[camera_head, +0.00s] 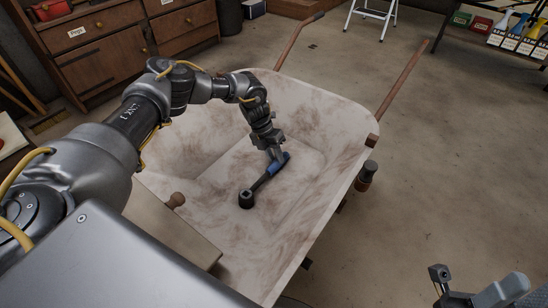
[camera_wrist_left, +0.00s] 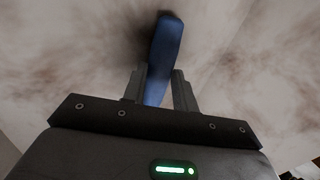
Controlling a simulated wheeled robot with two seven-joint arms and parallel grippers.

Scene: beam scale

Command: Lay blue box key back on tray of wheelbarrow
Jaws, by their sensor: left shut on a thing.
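The wheelbarrow (camera_head: 345,120) has a pale, brown-stained tray and wooden handles. My left gripper (camera_head: 275,157) reaches into the tray. It is shut on the blue box key (camera_head: 278,164), which has a blue grip and a dark shaft ending in a round dark head (camera_head: 246,199). In the left wrist view the blue grip (camera_wrist_left: 165,50) stands between the two fingers (camera_wrist_left: 158,90). The key is over or on the tray floor; I cannot tell whether it touches. My right gripper (camera_head: 440,274) is at the lower right, its finger state unclear.
A board (camera_head: 165,225) with a wooden knob lies near the tray's near-left side. A wooden drawer cabinet (camera_head: 100,60) stands at the back left. A white step stool (camera_head: 370,12) and a shelf with coloured bins (camera_head: 500,30) are at the back.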

